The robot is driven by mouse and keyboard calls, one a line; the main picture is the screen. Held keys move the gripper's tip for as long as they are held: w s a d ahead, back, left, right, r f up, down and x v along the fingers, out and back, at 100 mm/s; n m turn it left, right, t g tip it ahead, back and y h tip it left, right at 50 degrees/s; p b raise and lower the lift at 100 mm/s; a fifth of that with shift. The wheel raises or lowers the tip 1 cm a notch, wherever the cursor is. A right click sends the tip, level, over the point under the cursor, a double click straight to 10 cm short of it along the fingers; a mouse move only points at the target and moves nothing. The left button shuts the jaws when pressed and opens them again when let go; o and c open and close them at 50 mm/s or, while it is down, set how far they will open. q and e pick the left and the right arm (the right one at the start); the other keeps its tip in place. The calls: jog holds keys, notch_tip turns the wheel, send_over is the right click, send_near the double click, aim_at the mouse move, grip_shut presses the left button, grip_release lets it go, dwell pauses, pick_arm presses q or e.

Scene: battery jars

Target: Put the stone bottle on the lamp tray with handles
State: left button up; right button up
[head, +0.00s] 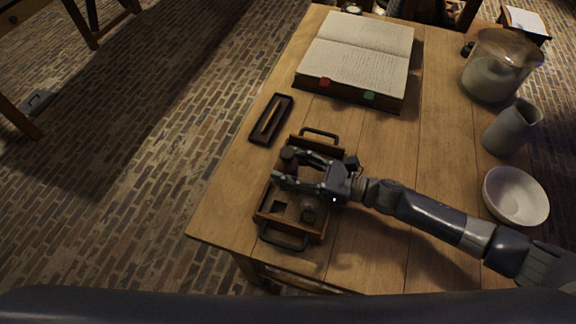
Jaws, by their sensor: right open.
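The tray with handles (262,217) is a wooden tray with two dark handles, near the left edge of the table. My right gripper (284,170) is over the tray, its fingers pointing left, and it is open. A small glass jar (310,209) is in the tray's near part. My left gripper is not in view.
A narrow dark pen tray (270,119) lies behind the tray. An open book (357,55) lies farther back. A large glass vessel (497,69), a grey jug (511,128) and a white bowl (515,195) stand at the right. The table between is mostly clear.

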jog(key=shift+r, duration=0.1)
jog(key=shift+r+p, duration=0.2)
jog(key=shift+p, duration=0.15)
jog(key=b+v, duration=0.1)
jog(key=v, duration=0.4)
jog(key=b+v, duration=0.1)
jog(key=v, duration=0.5)
jog(key=shift+f, duration=0.2)
jog(key=shift+s+d+r, duration=0.1)
jog(key=shift+s+d, duration=0.05)
jog(key=shift+d, duration=0.35)
